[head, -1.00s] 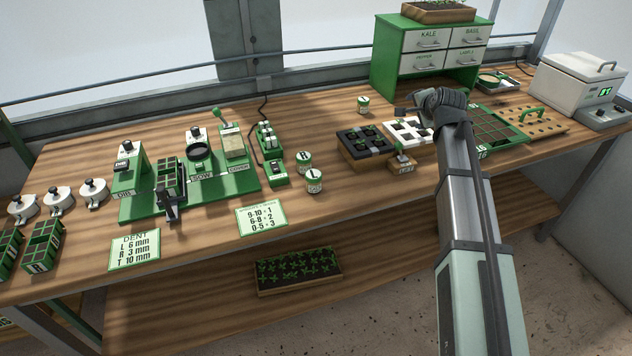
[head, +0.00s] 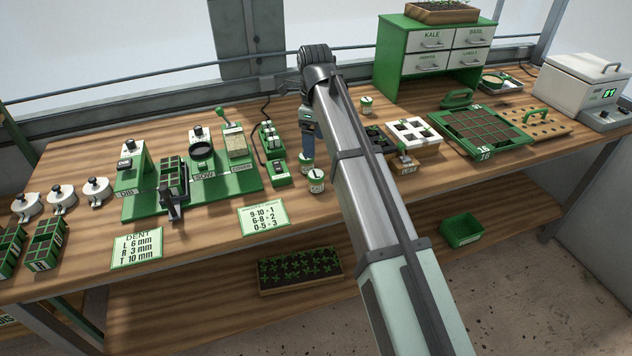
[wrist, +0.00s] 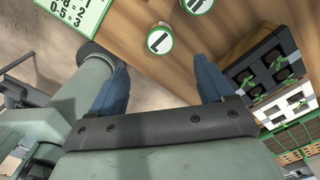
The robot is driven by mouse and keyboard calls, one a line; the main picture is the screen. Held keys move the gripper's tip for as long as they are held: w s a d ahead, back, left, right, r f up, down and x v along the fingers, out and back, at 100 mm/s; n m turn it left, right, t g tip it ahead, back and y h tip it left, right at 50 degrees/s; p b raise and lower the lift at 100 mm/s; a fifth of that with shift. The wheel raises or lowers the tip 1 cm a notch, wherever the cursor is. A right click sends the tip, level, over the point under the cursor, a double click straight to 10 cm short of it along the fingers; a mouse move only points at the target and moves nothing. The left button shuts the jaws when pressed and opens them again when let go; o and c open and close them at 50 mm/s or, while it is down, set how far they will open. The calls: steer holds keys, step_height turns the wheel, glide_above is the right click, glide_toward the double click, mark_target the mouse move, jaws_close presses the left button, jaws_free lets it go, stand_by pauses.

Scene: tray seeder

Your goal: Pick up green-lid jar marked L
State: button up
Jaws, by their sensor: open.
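A white jar with a green-rimmed lid marked L (head: 316,182) stands upright on the bench, near its front edge. In the wrist view the L jar (wrist: 160,40) shows from above, just beyond the gap between my fingertips. My gripper (wrist: 161,66) is open with nothing between its two blue fingers. In the head view my gripper (head: 309,150) points down above and behind the L jar, partly hidden by my arm. A second green-lid jar (head: 307,162) stands close behind it; in the wrist view this jar (wrist: 198,4) is cut off by the top edge.
A third jar (head: 366,104) stands further back. The green dibbing and sowing station (head: 190,203) is to the left, with a number card (head: 263,219) in front. A white cell tray (head: 413,133) and a dark seedling tray lie to the right, the latter partly behind my arm.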

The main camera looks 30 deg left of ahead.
mark_target(316, 174)
step_height(316, 174, down, 13)
steer(key=shift+d+f, duration=0.15)
steer(key=shift+f, duration=0.05)
stand_by(0.6)
steer(key=shift+c, duration=0.4)
steer(key=c, duration=1.1)
